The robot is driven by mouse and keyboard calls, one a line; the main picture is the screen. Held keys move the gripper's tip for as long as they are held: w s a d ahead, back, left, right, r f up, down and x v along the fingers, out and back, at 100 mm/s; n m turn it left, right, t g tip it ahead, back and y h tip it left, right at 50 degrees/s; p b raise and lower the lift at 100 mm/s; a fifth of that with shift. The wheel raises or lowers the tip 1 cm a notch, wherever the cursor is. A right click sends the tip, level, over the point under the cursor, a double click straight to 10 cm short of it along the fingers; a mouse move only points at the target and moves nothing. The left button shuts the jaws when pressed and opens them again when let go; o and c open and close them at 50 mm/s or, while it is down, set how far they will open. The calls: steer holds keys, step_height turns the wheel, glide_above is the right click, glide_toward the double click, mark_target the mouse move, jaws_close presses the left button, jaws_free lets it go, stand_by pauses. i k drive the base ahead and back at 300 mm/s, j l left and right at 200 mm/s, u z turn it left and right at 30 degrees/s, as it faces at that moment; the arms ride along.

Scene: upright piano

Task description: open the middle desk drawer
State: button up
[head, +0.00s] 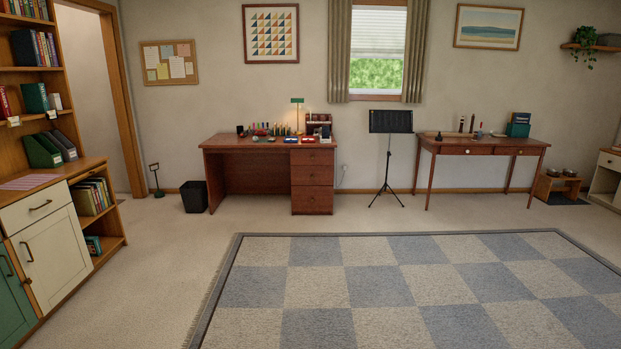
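A reddish-brown wooden desk (222,144) stands against the back wall, left of the window. Its right side has a stack of three drawers with small knobs. The middle drawer (312,175) looks closed, flush with the drawers above and below it. The desk top holds a lamp, small bottles or pens and other small items. My gripper is not in view.
A checkered rug (400,290) covers the floor in front, with bare carpet (165,240) to its left. A black bin (194,196) stands left of the desk and a music stand (390,122) right of it. A side table (480,148) is farther right. A bookcase (95,165) lines the left.

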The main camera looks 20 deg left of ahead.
mark_target(300, 176)
steer(key=i+j+u, duration=0.6)
steer(key=i, duration=0.3)
steer(key=i+j+u, duration=0.3)
steer(key=i, duration=0.2)
steer(key=i+u, duration=0.3)
steer(key=i, duration=2.35)
steer(key=i+z, duration=0.1)
steer(key=i, duration=0.45)
steer(key=i+j+z, duration=0.15)
steer(key=i, duration=0.4)
steer(key=i+j+z, duration=0.1)
steer(key=i, duration=0.5)
steer(key=i+j+z, duration=0.15)
steer(key=i, duration=0.4)
steer(key=j, duration=0.15)
